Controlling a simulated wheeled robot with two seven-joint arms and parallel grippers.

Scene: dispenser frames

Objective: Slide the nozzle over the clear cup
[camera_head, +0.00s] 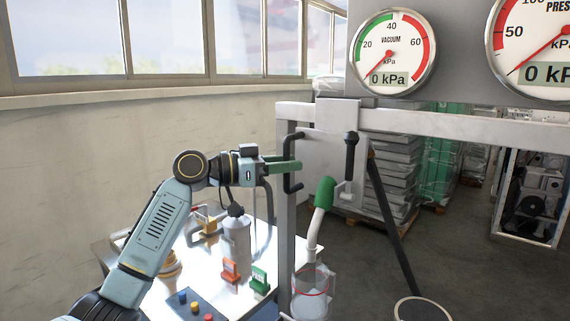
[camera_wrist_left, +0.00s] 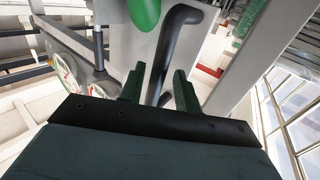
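The nozzle is a bent white tube (camera_head: 313,236) with a green upper part (camera_head: 325,192), hanging beside the frame's upright. A green part, likely the same one, shows at the top of the left wrist view (camera_wrist_left: 144,11). The clear cup (camera_head: 311,304), with a red rim line, stands below it; the tube's lower end overlaps the cup's rim in the head view, and I cannot tell if it is inside. My left gripper (camera_head: 296,166) is at the black handle (camera_head: 290,183) on the upright. Its green fingers (camera_wrist_left: 158,88) stand apart with the handle (camera_wrist_left: 172,42) between them. My right gripper is out of view.
A grey frame (camera_head: 450,125) carries two gauges, one marked vacuum (camera_head: 393,52). A white table (camera_head: 205,262) holds a grey bottle (camera_head: 236,245), orange and green tags and a button box (camera_head: 192,306). A black lever (camera_head: 351,155) stands right of the handle. A dark slanted rod (camera_head: 388,212) crosses the right side.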

